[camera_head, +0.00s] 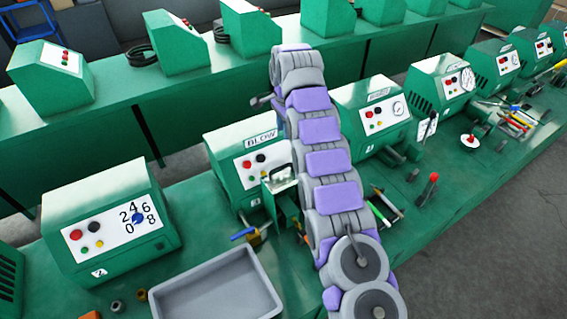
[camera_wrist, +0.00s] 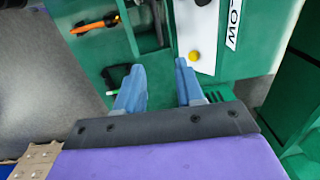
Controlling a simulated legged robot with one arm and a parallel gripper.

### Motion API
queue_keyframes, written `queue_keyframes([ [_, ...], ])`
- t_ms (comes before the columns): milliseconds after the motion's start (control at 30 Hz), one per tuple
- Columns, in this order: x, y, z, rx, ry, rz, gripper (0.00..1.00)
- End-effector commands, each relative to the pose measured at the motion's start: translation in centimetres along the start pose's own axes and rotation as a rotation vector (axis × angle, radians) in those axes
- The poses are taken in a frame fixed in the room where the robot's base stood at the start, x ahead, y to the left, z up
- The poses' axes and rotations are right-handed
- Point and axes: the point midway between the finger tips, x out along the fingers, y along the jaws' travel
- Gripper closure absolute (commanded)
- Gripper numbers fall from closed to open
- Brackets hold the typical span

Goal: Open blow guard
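The green BLOW machine (camera_head: 228,148) stands left of my arm in the head view, with red, black and yellow buttons on its white panel. A small greyish plate with a dark-edged opening (camera_head: 279,180), possibly the blow guard, sits at its lower right front, partly beside my arm. In the wrist view, the machine's white label panel (camera_wrist: 200,35) and yellow button (camera_wrist: 195,57) are just beyond my gripper (camera_wrist: 159,68). Its two blue fingers are apart with nothing between them. A black handle-like part (camera_wrist: 117,76) lies left of the left finger. My gripper is hidden in the head view.
A grey tray (camera_head: 180,305) stands on the green bench in front. A numbered machine (camera_head: 105,230) is on the left, and more green machines (camera_head: 375,115) stand to the right. A red-handled tool (camera_head: 429,187) and pens (camera_head: 388,203) lie on the bench.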

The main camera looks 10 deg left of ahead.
Motion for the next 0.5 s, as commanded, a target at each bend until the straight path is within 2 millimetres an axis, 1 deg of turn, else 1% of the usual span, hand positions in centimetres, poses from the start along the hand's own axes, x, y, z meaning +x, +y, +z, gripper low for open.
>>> queue_keyframes([
  [33,1.2,0.0,0.0,0.000,0.000,0.001,0.62],
  [200,3.4,0.0,-0.1,-0.001,0.001,0.002,0.62],
  [367,5.2,0.0,0.0,-0.001,0.001,0.000,0.62],
  [500,6.1,0.1,0.0,0.000,0.001,-0.001,0.62],
])
